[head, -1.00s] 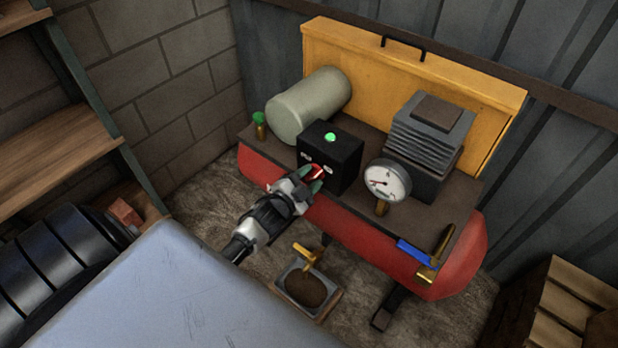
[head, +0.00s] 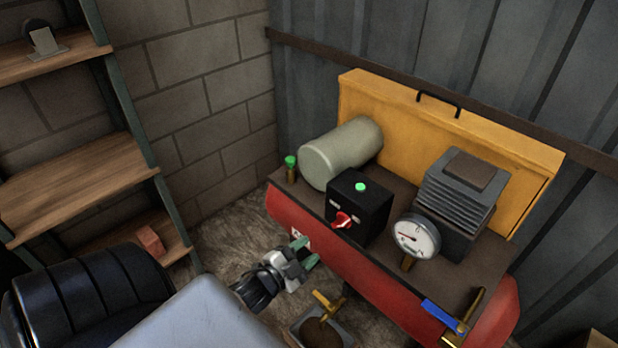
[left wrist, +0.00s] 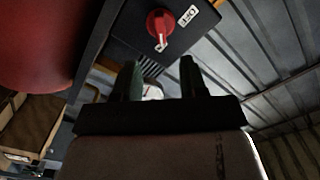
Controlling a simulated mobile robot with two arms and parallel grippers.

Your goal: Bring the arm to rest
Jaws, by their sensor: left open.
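My left gripper (head: 306,254) is open and empty, in front of the red tank (head: 378,277) of the compressor, below and apart from the black switch box (head: 369,218). The box has a red rotary knob (head: 342,220) on its front and a lit green lamp (head: 361,187) on top. In the left wrist view, the two fingers (left wrist: 160,82) stand apart with nothing between them. The red knob (left wrist: 160,25) shows beyond them, beside a label reading "OFF". My right gripper is in no view.
A pressure gauge (head: 416,237) and a blue-handled valve (head: 445,312) sit on the compressor's right. A tray with a brass tap (head: 325,304) above it is close to the gripper's lower right. Wooden shelves (head: 80,188) stand at the left.

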